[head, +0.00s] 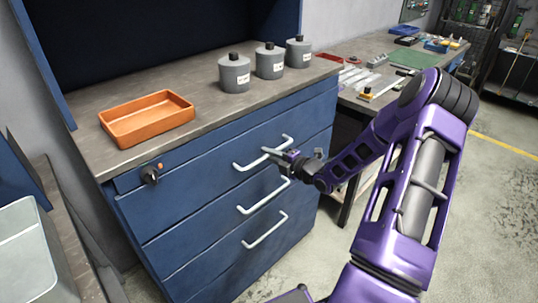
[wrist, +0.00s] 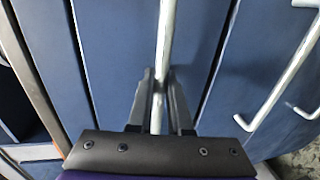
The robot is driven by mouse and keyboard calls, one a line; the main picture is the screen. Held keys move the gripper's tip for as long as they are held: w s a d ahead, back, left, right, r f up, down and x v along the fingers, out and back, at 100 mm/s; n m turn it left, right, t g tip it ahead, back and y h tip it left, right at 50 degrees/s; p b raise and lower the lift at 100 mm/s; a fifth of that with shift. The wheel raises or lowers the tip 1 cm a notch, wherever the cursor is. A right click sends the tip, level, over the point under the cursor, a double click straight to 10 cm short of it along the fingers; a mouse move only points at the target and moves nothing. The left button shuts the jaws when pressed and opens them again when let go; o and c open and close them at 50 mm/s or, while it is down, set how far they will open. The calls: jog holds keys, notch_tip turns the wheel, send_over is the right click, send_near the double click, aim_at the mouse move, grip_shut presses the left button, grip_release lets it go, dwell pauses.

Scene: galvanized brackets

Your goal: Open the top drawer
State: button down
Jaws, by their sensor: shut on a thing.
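The top drawer (head: 205,158) is the uppermost blue front of the cabinet, just below the worktop. It looks closed, level with the drawers under it. Its pale bar handle (head: 250,163) runs across the front. My gripper (head: 275,153) is at the right part of this handle. In the wrist view my gripper (wrist: 160,92) has its two dark fingers on either side of the handle (wrist: 166,40), shut on it. The fingers hide a short piece of the bar.
Two lower drawers have similar handles (head: 264,196) (head: 266,230). A black knob (head: 150,175) sits at the front's upper left. Open floor (head: 310,245) lies in front.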

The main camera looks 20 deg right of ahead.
jog(key=shift+s, duration=0.1)
jog(key=f+b+v, duration=0.2)
jog(key=v, duration=1.1)
jog(key=s+f+b+v, duration=0.1)
jog(key=f+b+v, duration=0.1)
jog(key=v, duration=1.1)
jog(key=shift+s+d+f, duration=0.2)
jog(key=shift+f, duration=0.55)
jog(key=c, duration=0.9)
grip_release()
jog(key=shift+o, duration=0.2)
jog(key=p+v, duration=0.1)
jog(key=v, duration=1.6)
jog(key=shift+s, duration=0.2)
